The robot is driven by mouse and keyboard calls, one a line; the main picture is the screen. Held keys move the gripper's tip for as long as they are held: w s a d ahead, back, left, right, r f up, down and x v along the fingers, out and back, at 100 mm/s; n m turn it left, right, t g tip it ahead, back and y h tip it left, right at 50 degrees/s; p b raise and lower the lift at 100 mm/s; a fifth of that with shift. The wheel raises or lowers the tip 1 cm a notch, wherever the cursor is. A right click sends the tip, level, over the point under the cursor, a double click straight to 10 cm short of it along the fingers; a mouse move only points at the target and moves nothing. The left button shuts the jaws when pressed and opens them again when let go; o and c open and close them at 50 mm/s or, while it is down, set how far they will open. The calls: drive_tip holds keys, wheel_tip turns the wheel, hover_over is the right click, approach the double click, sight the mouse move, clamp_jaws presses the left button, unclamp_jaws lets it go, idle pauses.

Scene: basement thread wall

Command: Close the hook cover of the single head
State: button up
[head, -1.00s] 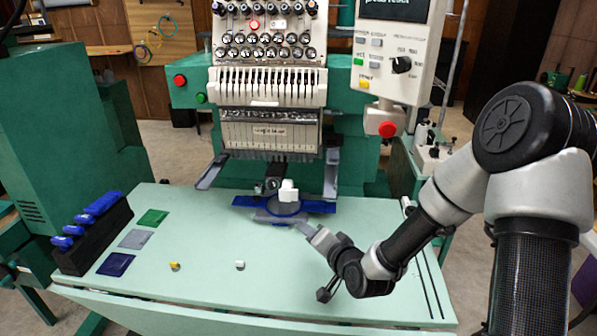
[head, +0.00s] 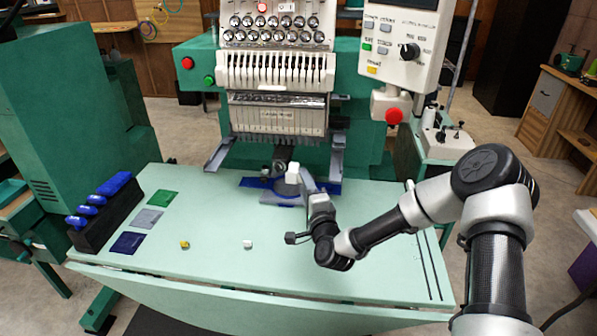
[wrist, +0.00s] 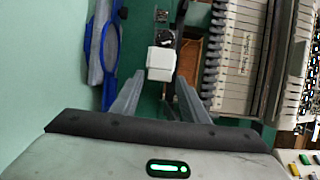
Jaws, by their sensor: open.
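The single head (head: 278,95) is a white multi-needle sewing head on a green machine. Below it, a small white block (head: 292,173), apparently the hook cover, stands out from the machine's lower arm. It also shows in the wrist view (wrist: 161,62), with a dark round part (wrist: 163,43) just beyond it. My gripper (head: 304,181) is close to the block at its lower right. In the wrist view my gripper's two grey fingers (wrist: 160,84) are spread, with the block ahead between their tips. Contact cannot be told. The cover's hinge is not clear.
A blue hoop (head: 256,183) lies around the lower arm, left of the fingers in the wrist view.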

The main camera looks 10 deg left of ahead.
drive_tip(key=x, duration=0.7)
drive_tip(key=shift+w+a+f, duration=0.1)
drive_tip(key=shift+w+a, duration=0.05)
drive_tip(key=shift+w, duration=0.2)
clamp_jaws()
drive_tip(key=shift+b, duration=0.35)
